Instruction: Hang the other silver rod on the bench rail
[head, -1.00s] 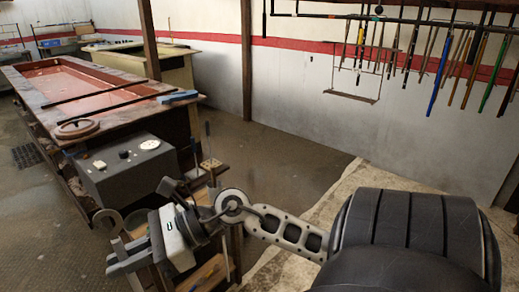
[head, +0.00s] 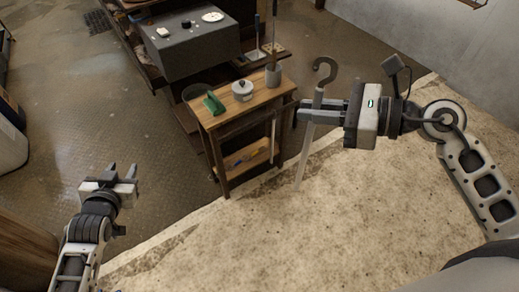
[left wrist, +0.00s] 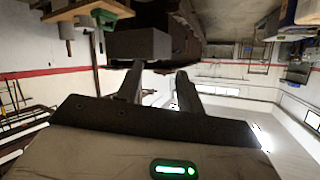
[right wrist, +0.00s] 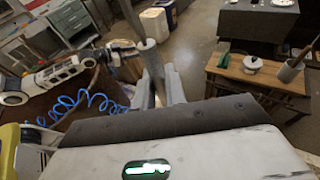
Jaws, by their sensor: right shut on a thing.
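My right gripper (head: 313,112) is shut on a silver rod (head: 304,150) with a dark open hook at its top. The rod hangs nearly upright, slightly tilted, to the right of the small wooden bench (head: 214,117). It also shows between the fingers in the right wrist view (right wrist: 152,62). A thin pale upright piece (head: 273,140) shows at the bench's right side; I cannot tell whether it is another rod on the rail. The rail itself is not clear. My left gripper (head: 122,174) is open and empty, well left of the bench; its parted fingers show in the left wrist view (left wrist: 157,88).
On the bench are a green object (head: 214,103), a white lidded pot (head: 242,90) and a grey cup (head: 273,75) holding thin sticks. A grey box (head: 190,45) stands behind. The floor in front of and right of the bench is clear.

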